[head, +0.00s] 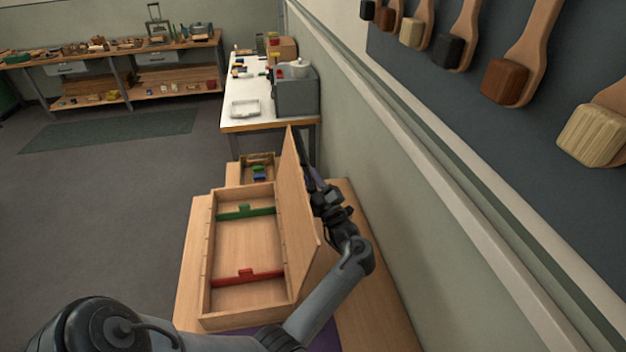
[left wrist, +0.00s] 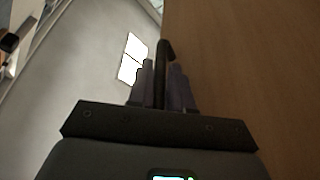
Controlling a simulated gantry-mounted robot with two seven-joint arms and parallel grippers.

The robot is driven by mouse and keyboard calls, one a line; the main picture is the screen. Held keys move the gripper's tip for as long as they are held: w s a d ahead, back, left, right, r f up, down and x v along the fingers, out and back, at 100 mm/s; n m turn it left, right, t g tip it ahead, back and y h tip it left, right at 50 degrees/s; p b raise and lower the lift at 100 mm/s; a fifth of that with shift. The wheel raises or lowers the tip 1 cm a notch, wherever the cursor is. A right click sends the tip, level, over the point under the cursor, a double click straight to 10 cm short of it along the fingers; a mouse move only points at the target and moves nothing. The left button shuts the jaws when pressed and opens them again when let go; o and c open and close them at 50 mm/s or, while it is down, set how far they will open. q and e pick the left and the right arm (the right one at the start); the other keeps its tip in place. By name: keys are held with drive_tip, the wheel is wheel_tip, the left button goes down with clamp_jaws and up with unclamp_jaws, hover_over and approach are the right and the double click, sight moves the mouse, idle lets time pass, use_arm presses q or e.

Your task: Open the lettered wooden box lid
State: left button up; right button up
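The wooden box (head: 207,270) stands on a wooden table near the wall. Its lid (head: 292,190) stands up steeply along the right side, hinged there, and the inside shows. No letters can be read on it. My left gripper (head: 318,188) is on the lid's outer, wall-facing side, partly hidden by the lid. In the left wrist view the lid (left wrist: 250,80) fills the right. The fingers of my left gripper (left wrist: 162,88) sit either side of a dark bar, the lid's handle (left wrist: 161,60), and appear closed on it. My right gripper is not in view.
A green divider (head: 247,212) and a red divider (head: 247,277) cross the box. A small tray (head: 243,174) with coloured pieces lies behind it. The wall with hanging brushes (head: 508,80) is close on the right. Open floor lies left.

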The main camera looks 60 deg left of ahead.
sight(298, 180)
use_arm(q)
clamp_jaws()
drive_tip(key=shift+s+a+r, duration=0.1)
drive_tip(key=shift+s+r, duration=0.05)
drive_tip(key=shift+s, duration=0.05)
drive_tip(key=s+n, duration=0.1)
drive_tip(key=s+a+r+n, duration=0.1)
drive_tip(key=s+g, duration=0.1)
drive_tip(key=s, duration=0.1)
drive_tip(key=shift+a+r+n+h+p, duration=0.2)
drive_tip(key=shift+a+n+h+p, duration=0.1)
drive_tip(key=shift+n+p, duration=0.1)
drive_tip(key=o, duration=0.6)
unclamp_jaws()
drive_tip(key=shift+o, duration=0.2)
